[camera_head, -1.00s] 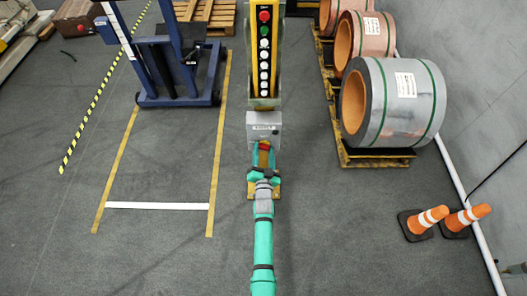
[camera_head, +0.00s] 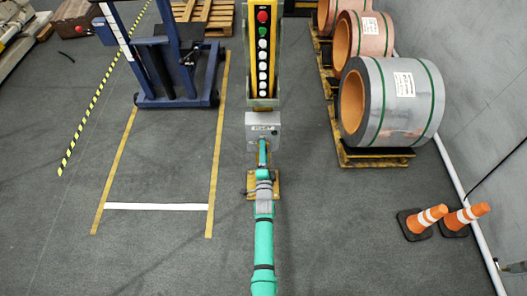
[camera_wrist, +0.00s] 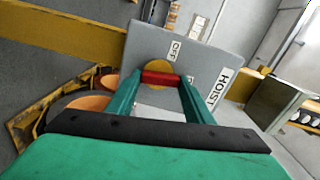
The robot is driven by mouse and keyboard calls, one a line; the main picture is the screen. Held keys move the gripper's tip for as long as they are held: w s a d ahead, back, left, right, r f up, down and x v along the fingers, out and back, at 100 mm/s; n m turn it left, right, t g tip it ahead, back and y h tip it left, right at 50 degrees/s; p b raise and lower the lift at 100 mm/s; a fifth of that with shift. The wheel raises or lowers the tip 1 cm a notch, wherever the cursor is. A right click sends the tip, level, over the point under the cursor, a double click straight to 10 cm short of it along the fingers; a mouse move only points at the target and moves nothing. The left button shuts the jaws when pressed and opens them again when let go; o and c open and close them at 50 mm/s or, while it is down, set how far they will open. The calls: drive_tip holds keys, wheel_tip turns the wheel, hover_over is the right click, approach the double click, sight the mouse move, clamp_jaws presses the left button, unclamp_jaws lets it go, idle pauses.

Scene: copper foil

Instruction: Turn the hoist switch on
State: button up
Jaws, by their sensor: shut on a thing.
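The hoist switch is on a grey box (camera_head: 263,120) below the yellow button panel in the head view. In the wrist view its grey plate (camera_wrist: 215,62) bears the labels HOIST (camera_wrist: 218,88) and OFF (camera_wrist: 174,50). A red handle (camera_wrist: 160,79) sits in front of a yellow disc (camera_wrist: 163,67). My gripper (camera_head: 262,146) reaches the box from below in the head view. In the wrist view my gripper (camera_wrist: 160,81) has its two green fingers on either side of the red handle, shut on it. The fingers cover the handle's ends.
The yellow panel (camera_head: 263,50) with several buttons stands above the box. A blue lifting frame (camera_head: 178,90) stands at the left. Metal coils (camera_head: 405,95) lie on pallets at the right, with two orange cones (camera_head: 425,220) nearer. Floor on both sides of my arm is clear.

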drive_tip(key=shift+w+r+m, duration=0.1)
drive_tip(key=shift+m, duration=0.5)
drive_tip(key=shift+d+m, duration=0.15)
drive_tip(key=shift+m, duration=0.15)
drive_tip(key=o, duration=1.1)
drive_tip(key=shift+c, duration=0.2)
drive_tip(key=shift+s, duration=0.25)
drive_tip(key=s, duration=1)
drive_tip(key=shift+s, duration=0.3)
